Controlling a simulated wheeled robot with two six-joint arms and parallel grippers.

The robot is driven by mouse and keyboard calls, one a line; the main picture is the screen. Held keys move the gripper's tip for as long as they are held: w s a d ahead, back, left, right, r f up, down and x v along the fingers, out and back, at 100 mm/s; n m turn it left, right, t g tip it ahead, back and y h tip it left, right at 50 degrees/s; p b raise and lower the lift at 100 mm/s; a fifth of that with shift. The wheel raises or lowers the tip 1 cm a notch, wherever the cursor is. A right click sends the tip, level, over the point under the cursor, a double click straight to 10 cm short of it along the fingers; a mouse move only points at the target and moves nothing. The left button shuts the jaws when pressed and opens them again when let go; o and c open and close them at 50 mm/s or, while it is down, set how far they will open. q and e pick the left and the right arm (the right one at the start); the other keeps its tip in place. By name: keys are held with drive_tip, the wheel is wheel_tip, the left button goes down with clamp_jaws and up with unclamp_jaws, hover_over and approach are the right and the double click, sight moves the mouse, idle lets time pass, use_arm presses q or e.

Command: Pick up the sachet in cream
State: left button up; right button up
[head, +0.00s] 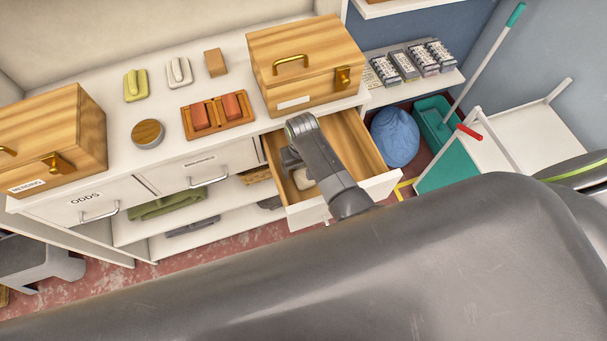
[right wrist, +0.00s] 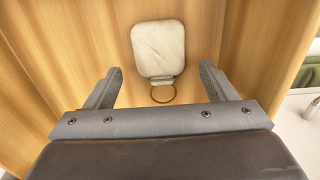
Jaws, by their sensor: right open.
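The cream sachet (right wrist: 158,48) lies flat on the wooden floor of an open drawer (head: 361,147). It has a tan loop (right wrist: 163,94) at its near end. In the head view a part of the sachet (head: 303,179) shows beside my right arm. My right gripper (right wrist: 160,85) is open and empty, with its fingers inside the drawer space. In the right wrist view the sachet is ahead of the fingertips, roughly centred, and the loop lies between them. In the head view my arm hides part of the drawer. My left gripper is not in view.
The drawer walls close in around my right gripper. A wooden box (head: 305,65) stands on the counter behind the drawer. A blue bag (head: 395,137) and a teal bin (head: 434,125) stand to its right. Another wooden box (head: 50,135) is at the left.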

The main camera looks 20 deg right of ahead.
sight(302, 172)
drive_tip(key=shift+s+f, duration=0.1)
drive_tip(key=shift+f, duration=1.15)
drive_tip(key=c, duration=1.1)
drive_tip(key=shift+o, duration=0.2)
